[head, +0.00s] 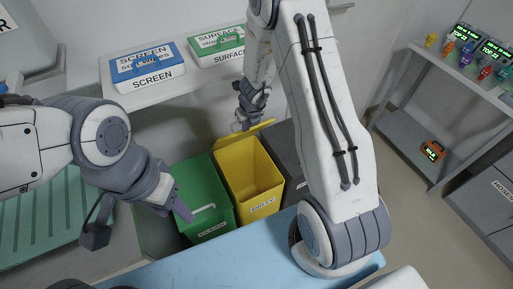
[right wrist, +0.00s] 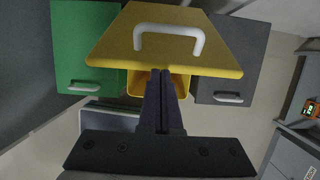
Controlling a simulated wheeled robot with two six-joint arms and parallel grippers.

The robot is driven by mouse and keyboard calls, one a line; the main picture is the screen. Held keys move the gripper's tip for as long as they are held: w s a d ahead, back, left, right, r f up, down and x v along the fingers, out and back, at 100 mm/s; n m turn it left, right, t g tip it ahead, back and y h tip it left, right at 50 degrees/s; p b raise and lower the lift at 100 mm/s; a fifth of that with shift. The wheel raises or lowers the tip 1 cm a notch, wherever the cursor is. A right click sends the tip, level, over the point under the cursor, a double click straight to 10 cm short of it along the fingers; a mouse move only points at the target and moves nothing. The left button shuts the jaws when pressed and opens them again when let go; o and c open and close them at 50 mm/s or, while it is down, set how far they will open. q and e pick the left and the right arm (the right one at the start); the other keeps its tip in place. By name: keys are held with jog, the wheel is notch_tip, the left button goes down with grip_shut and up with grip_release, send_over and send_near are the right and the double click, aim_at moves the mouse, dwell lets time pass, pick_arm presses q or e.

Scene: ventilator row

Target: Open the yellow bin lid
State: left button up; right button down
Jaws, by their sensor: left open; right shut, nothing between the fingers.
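The yellow bin (head: 250,180), labelled DIRTY, stands between a green bin and a dark grey bin. Its lid (head: 252,132) is raised at the back, and the inside of the bin shows. In the right wrist view the yellow lid (right wrist: 125,52) is tilted, with a white handle (right wrist: 170,30) across it and a bit of the bin below. My right gripper (head: 243,118) is shut and empty, close by the raised lid; its fingers (right wrist: 165,75) overlap the lid's edge in the wrist view. I cannot tell if they touch. My left gripper (head: 183,208) is open and empty over the green bin.
The green bin (head: 199,178) and the grey bin (head: 284,150) have closed lids with white handles. A blue surface (head: 200,268) lies in front. A white shelf (head: 122,101) behind holds the SCREEN and SURFACE wipe boxes. Shelving with small bottles (head: 450,70) stands at right.

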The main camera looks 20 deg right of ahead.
pick_arm(q)
notch_tip(320, 180, down, 6)
jog(key=b, duration=0.5)
pick_arm(e)
jog(key=s, duration=0.6)
jog(key=s+d+r+n+t+h+p, duration=0.15)
jog(key=d+n+h+p, duration=0.25)
jog(key=d+n, duration=0.5)
jog(key=w+a+r+n+t+y+p, duration=0.3)
jog(key=w+a+n+t+y, duration=0.15)
jog(key=a+n, duration=0.4)
pick_arm(q)
notch_tip(320, 180, up, 8)
jog(key=p, duration=0.1)
pick_arm(e)
jog(key=shift+n, duration=0.25)
jog(key=x, duration=0.9)
jog(key=shift+s+d+f, duration=0.15)
jog(key=shift+s+f, duration=0.1)
jog(key=shift+f, duration=0.2)
